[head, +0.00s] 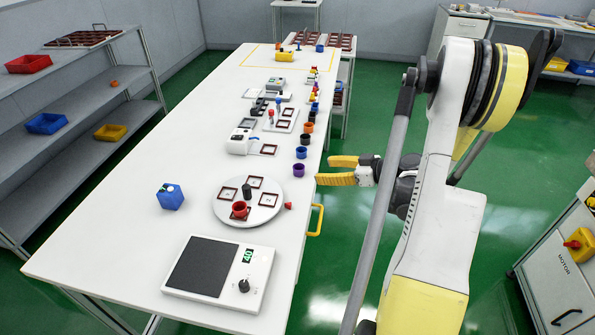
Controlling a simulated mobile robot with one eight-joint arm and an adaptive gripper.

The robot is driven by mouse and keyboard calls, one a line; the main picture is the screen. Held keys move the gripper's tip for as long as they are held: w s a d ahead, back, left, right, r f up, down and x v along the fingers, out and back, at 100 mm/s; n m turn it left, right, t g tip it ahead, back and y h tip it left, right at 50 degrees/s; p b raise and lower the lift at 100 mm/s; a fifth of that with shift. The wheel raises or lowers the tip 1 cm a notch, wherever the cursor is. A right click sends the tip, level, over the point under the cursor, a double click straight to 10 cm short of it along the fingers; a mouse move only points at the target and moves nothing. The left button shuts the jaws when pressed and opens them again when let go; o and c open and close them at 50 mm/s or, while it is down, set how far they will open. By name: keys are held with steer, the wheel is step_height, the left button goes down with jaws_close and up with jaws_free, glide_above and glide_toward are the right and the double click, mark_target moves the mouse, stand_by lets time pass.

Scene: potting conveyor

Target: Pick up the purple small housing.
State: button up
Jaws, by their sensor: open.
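The purple small housing (298,170) stands near the right edge of the white table, a small dark-purple cup shape. It is the nearest of a row of small housings running away along that edge. My gripper (332,170) has yellow fingers and is just right of the purple housing in the picture, pointing left toward the table. The fingers are open, one above the other in the picture, with nothing seen between them. The housing appears apart from the fingertips. Its height relative to the gripper is hard to tell from this view.
Blue (301,152) and black (305,139) housings stand just beyond the purple one.

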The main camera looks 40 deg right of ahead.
mark_target(294, 167)
steer(key=b+x, duration=0.1)
steer(key=x, duration=0.3)
steer(key=shift+w+f, duration=0.1)
steer(key=b+x, duration=0.3)
steer(key=x, duration=0.2)
steer(key=shift+w, duration=0.35)
steer(key=shift+w+a, duration=0.2)
steer(key=shift+w, duration=0.2)
steer(key=c, duration=1)
